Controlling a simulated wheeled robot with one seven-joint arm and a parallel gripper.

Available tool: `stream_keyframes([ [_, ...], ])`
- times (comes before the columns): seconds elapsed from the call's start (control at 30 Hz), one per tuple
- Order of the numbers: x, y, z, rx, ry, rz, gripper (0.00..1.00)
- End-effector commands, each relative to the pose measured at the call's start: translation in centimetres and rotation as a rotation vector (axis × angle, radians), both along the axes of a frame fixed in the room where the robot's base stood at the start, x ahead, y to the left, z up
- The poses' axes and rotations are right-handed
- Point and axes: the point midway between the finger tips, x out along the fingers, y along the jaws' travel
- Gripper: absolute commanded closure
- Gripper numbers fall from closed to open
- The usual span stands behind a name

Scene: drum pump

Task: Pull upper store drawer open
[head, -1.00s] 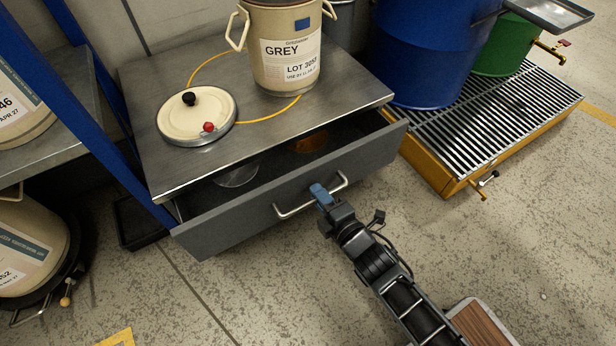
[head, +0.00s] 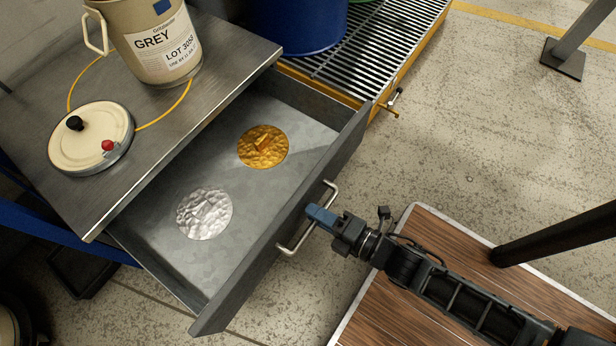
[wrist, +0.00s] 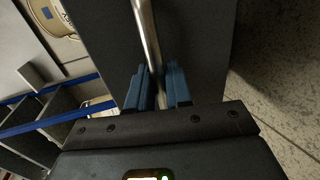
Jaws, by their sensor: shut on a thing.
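The upper store drawer (head: 290,225) stands well open below the steel worktop, its grey front facing the right. My gripper (head: 318,214) is shut on the drawer's bar handle (head: 293,246), near the middle of the bar. In the wrist view the blue fingertips (wrist: 160,88) lie on both sides of the metal handle bar (wrist: 147,35).
On the worktop (head: 178,110) stand a GREY-labelled can (head: 155,45) and a cream lid (head: 90,138) with a black and a red knob. A blue drum (head: 300,25) stands on a grating (head: 385,45) behind. Open floor (head: 480,130) lies to the right.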

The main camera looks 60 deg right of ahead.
Motion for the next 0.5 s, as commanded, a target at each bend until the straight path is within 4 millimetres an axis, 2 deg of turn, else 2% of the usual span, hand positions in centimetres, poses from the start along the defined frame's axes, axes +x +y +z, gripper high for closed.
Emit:
stream_keyframes([
  [0.4,-0.41,0.06,-0.1,0.0,0.002,0.001,1.0],
  [0.43,-0.4,0.06,-0.1,0.0,0.002,0.001,0.8],
  [0.5,-0.4,0.05,-0.09,0.0,0.002,0.001,0.73],
])
